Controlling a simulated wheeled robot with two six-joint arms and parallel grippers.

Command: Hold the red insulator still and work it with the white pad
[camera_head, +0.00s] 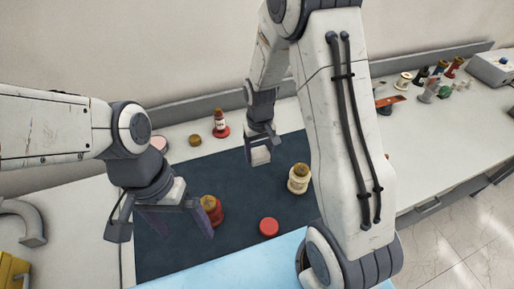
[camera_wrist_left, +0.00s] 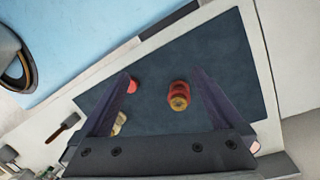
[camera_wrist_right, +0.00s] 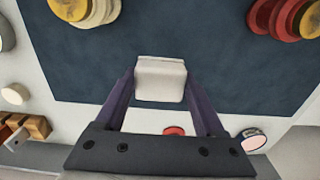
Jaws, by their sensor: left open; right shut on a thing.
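The red insulator (camera_head: 214,212) with a brass-coloured top stands upright on the dark mat (camera_head: 170,258). My left gripper (camera_head: 172,224) is open around or just above it. In the left wrist view the insulator (camera_wrist_left: 178,95) shows between the spread fingers, nearer the right one, with no finger seen touching it. My right gripper (camera_head: 259,152) is shut on the white pad (camera_head: 261,157) and holds it above the mat's back part. The pad (camera_wrist_right: 160,80) sits between both fingertips in the right wrist view.
A cream insulator (camera_head: 298,180) with a brass top and a red round lid (camera_head: 268,227) are on the mat. A red-based bottle (camera_head: 220,125) and a small brass piece (camera_head: 195,140) stand behind it. Several items and a grey box (camera_head: 493,68) crowd the right bench.

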